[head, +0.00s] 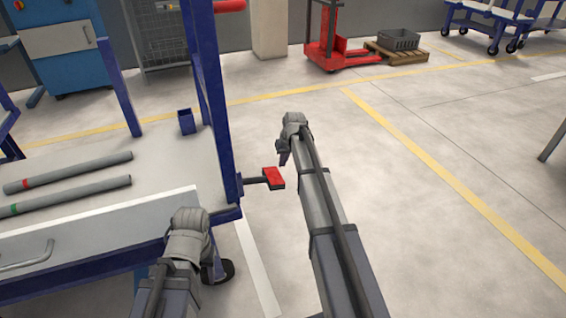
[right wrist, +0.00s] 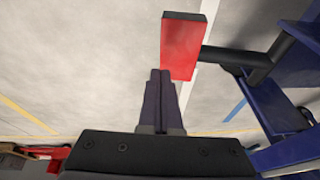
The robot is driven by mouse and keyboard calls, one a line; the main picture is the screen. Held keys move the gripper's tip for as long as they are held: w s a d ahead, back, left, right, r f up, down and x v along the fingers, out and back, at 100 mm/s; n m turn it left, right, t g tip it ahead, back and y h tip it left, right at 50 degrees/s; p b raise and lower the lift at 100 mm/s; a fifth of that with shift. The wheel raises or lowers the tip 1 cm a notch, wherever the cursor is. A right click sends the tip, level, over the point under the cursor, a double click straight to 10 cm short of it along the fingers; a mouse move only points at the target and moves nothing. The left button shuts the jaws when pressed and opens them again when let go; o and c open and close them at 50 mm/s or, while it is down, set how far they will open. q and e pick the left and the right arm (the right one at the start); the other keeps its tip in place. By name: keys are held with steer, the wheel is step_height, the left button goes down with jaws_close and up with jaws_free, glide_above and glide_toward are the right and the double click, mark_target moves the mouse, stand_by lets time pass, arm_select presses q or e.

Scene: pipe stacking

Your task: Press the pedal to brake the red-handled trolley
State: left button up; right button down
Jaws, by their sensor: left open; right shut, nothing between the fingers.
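The red pedal (head: 273,178) sticks out on a dark arm from the trolley's right side, low by the post. It also shows in the right wrist view (right wrist: 183,50). My right gripper (head: 284,158) is empty, its fingers shut. In the right wrist view, its fingertips (right wrist: 160,73) overlap the pedal's near left corner; I cannot tell if they touch. My left gripper (head: 190,219) is open at the trolley's near corner, its fingers mostly hidden by the wrist.
The trolley's grey deck (head: 95,160) carries a pipe with a red band (head: 70,172) and one with a green band (head: 70,195). A small blue box (head: 186,122) stands by the post. A red stacker (head: 335,45) is far back.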

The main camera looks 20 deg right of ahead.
steer(key=s+d+r+p, duration=0.2)
steer(key=d+r+p, duration=0.3)
steer(key=r+p, duration=0.1)
steer(key=shift+v, duration=0.85)
steer(key=s+a+g, duration=0.1)
steer(key=s+a, duration=0.5)
steer(key=s, duration=0.3)
steer(key=s+a+f+g, duration=0.1)
steer(key=s+a, duration=0.4)
steer(key=s, duration=0.3)
steer(key=s+a+g, duration=0.1)
steer(key=s+a, duration=0.5)
steer(key=s, duration=0.3)
steer(key=s+a+r+n+h+p, duration=0.1)
steer(key=s+a+r+n+p, duration=0.1)
steer(key=s+a+r+p, duration=0.3)
steer(key=s+a+r+n+h+p, duration=0.1)
steer(key=s+a+r+n+p, duration=0.1)
steer(key=a+r+p, duration=0.3)
step_height(320, 180, up, 35)
steer(key=a+p, duration=0.1)
steer(key=p, duration=3.4)
steer(key=shift+g, duration=0.4)
